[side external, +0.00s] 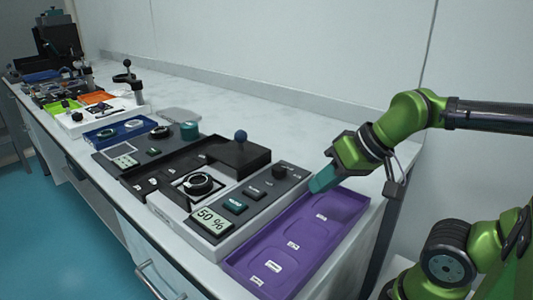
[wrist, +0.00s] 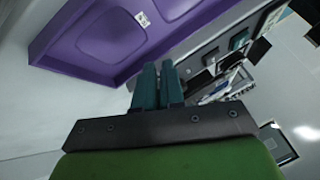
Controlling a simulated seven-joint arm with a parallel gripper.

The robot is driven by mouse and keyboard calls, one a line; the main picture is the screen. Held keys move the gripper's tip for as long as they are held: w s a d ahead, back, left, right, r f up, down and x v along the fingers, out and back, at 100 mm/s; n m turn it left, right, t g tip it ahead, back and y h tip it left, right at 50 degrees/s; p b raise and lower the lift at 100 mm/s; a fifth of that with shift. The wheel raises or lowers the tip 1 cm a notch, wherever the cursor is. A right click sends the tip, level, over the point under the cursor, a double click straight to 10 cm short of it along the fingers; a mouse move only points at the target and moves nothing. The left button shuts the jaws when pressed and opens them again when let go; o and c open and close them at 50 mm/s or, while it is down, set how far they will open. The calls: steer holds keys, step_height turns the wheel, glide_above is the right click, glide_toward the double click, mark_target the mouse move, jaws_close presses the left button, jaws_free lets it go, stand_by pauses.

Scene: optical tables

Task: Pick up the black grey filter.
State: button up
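My gripper (side external: 322,181) is above the back part of the purple tray (side external: 318,252) in the side view. Its teal fingers are together in the wrist view (wrist: 158,82), with nothing seen between them. A black ring-shaped piece (side external: 198,184) sits on the white-and-grey instrument left of the gripper, apart from it. It may be the black grey filter, but I cannot tell for sure. The purple tray's visible labelled recesses look empty. The wrist view also shows this tray (wrist: 75,30).
The instrument (side external: 248,200) has a "50 %" display and a black knob. A blue tray (side external: 135,128) and posts stand farther left. The wall runs along the bench's back.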

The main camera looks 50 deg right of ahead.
steer(key=o, duration=1.5)
steer(key=w+r+g, duration=0.1)
steer(key=w+r, duration=0.1)
steer(key=w+a+r+m, duration=0.1)
steer(key=w+r, duration=0.1)
steer(key=w+a+r+g, duration=0.1)
steer(key=w+r, duration=0.1)
steer(key=shift+w+a+g, duration=0.15)
steer(key=shift+w+g, duration=0.15)
steer(key=shift+w, duration=0.05)
steer(key=w+a+r+m+g, duration=0.2)
steer(key=w, duration=0.3)
steer(key=m+g+h, duration=0.2)
steer(key=m+g, duration=0.1)
steer(key=m, duration=0.1)
glide_above(198, 179)
steer(key=shift+d+f, duration=0.2)
steer(key=shift+f, duration=0.25)
steer(key=shift+a+f, duration=0.15)
steer(key=shift+w+f, duration=0.1)
steer(key=shift+f, duration=3.55)
